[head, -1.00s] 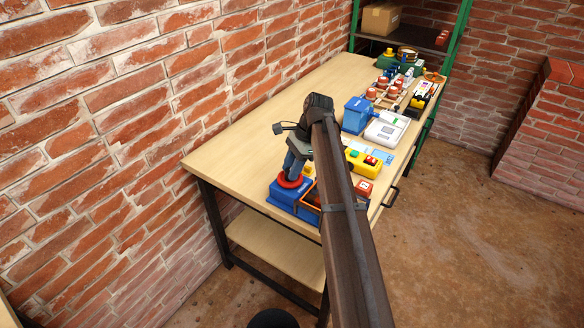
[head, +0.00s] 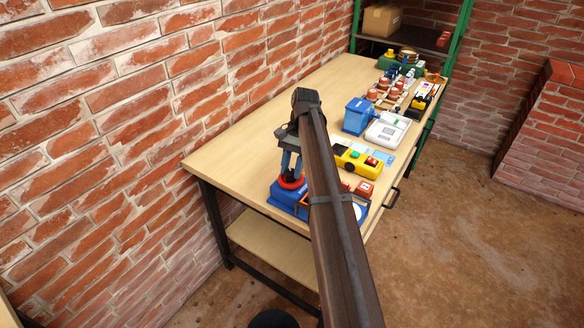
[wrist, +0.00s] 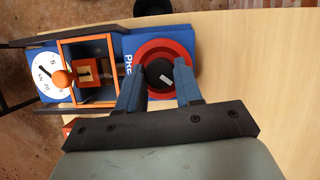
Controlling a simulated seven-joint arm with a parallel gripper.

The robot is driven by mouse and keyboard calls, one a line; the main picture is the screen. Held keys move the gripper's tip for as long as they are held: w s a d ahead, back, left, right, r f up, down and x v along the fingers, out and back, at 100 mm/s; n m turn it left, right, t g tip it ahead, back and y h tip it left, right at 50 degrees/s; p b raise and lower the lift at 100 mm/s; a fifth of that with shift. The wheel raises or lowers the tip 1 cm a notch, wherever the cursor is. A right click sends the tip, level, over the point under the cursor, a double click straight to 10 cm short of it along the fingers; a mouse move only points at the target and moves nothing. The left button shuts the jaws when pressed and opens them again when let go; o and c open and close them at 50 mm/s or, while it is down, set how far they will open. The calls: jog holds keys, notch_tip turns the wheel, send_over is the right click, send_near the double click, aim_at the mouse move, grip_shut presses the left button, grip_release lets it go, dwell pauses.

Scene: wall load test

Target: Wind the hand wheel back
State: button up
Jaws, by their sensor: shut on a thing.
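The hand wheel (wrist: 188,55) is a red ring with a black hub, on the right end of a blue press (wrist: 128,38). In the head view the wheel (head: 291,184) tops the blue press (head: 284,197) at the bench's near corner. My gripper (wrist: 161,70) is shut on the hand wheel, one blue finger on each side of the black hub. In the head view my gripper (head: 291,168) points down at the wheel. Beside it in the wrist view are an orange frame (wrist: 91,38) around a block marked 1 (wrist: 88,73) and a white dial (wrist: 46,75).
A yellow box with buttons (head: 352,163), a blue bin (head: 357,116) and a white device (head: 387,130) stand farther along the bench. A red block (head: 365,188) sits near the front edge. Bare bench top (head: 250,135) lies towards the brick wall.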

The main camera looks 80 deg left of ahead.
dwell(0.4)
jog(key=o, duration=1)
jog(key=shift+r, duration=0.1)
jog(key=shift+w+a+r, duration=0.15)
jog(key=shift+a+r, duration=0.1)
jog(key=shift+r, duration=0.25)
jog(key=w+a, duration=0.2)
jog(key=a, duration=0.1)
jog(key=w+a, duration=0.5)
jog(key=a, duration=0.1)
jog(key=shift+w+a+f, duration=0.1)
jog(key=shift+w+a, duration=0.05)
jog(key=shift+w, duration=0.1)
